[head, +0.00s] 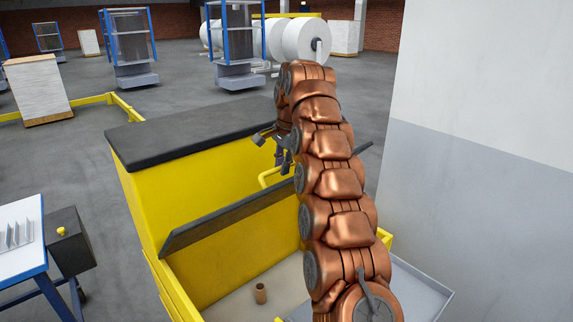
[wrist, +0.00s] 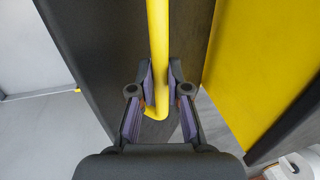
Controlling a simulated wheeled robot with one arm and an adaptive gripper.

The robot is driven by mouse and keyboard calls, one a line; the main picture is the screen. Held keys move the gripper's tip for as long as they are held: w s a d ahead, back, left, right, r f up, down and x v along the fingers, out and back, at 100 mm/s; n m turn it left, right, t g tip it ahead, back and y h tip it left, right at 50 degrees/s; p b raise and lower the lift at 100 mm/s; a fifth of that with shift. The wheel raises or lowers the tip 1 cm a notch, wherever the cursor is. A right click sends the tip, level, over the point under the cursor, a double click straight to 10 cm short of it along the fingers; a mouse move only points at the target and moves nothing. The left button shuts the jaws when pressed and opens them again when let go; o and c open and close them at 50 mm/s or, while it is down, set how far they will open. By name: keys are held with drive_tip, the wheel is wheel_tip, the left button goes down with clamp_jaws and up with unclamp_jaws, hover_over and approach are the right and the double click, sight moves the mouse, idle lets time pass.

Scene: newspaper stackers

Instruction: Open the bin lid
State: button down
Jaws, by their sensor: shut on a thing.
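The bin (head: 190,190) is a large yellow box with a dark top at its back, left of centre in the head view. Its dark lid (head: 215,228) shows as a raised, tilted panel, with the bin's inside visible in front of and below it. A yellow bar handle (head: 266,178) is fixed to the lid. My gripper (head: 284,158) is at the handle, partly hidden by my arm. In the wrist view, the fingers (wrist: 160,88) are closed around the handle (wrist: 157,45), near its bent end, in front of the dark lid (wrist: 95,45).
A small tan cylinder (head: 261,293) stands on the bin's pale floor. A wall (head: 475,150) rises close on the right. A blue-framed table (head: 20,240) and a dark box with a yellow button (head: 68,245) are at the left. Open floor (head: 180,95) lies behind the bin.

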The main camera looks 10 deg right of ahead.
drive_tip(key=shift+w+a+f, duration=0.1)
drive_tip(key=shift+a+f, duration=0.15)
drive_tip(key=shift+a, duration=0.05)
drive_tip(key=c, duration=1.5)
unclamp_jaws()
drive_tip(key=shift+o, duration=0.8)
drive_tip(key=shift+w+a+f, duration=0.1)
drive_tip(key=shift+w, duration=0.15)
drive_tip(key=shift+o, duration=1)
drive_tip(key=shift+s+d, duration=0.15)
drive_tip(key=shift+d, duration=0.1)
drive_tip(key=shift+r, duration=0.2)
drive_tip(key=shift+c, duration=0.3)
